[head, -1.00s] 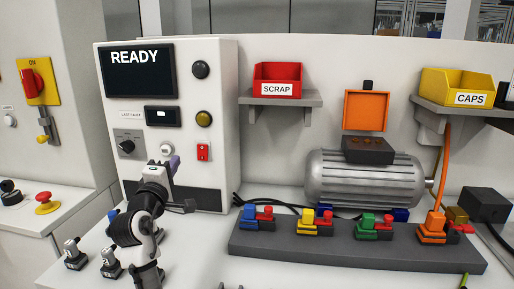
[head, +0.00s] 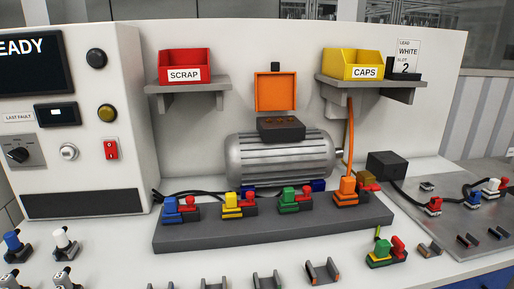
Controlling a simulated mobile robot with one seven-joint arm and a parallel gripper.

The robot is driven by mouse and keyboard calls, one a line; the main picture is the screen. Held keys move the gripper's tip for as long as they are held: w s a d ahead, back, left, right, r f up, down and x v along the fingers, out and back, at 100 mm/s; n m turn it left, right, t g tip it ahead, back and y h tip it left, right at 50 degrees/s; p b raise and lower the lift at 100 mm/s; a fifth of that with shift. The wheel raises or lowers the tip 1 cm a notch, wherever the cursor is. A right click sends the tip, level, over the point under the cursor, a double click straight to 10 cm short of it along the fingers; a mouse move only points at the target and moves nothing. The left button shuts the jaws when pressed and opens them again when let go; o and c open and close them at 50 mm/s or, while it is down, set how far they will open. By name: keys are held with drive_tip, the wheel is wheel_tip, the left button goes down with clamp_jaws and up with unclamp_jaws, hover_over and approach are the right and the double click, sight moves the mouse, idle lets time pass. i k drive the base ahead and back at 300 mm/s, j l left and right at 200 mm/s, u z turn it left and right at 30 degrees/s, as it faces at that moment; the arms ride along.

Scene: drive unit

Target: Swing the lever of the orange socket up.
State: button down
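The orange socket (head: 344,198) sits at the right end of a grey bar on the bench, with an orange plug standing upright in it and an orange cable rising from it. My gripper is not in view.
Blue (head: 172,212), yellow (head: 232,207) and green (head: 288,202) sockets with red levers share the grey bar (head: 270,231). The motor (head: 280,157) stands behind. A black box (head: 387,165) is at right. Grey cradles (head: 323,271) and a green-red connector (head: 385,252) lie in front.

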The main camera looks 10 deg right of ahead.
sight(374, 187)
drive_tip(key=l+u, duration=0.15)
drive_tip(key=l, duration=1.05)
drive_tip(key=l+u, duration=0.15)
drive_tip(key=l, duration=1)
drive_tip(key=l+u, duration=0.15)
drive_tip(key=l, duration=1.05)
drive_tip(key=k+l+z, duration=0.4)
drive_tip(key=l, duration=0.2)
drive_tip(key=i+j, duration=0.4)
drive_tip(key=i+l+z, duration=0.05)
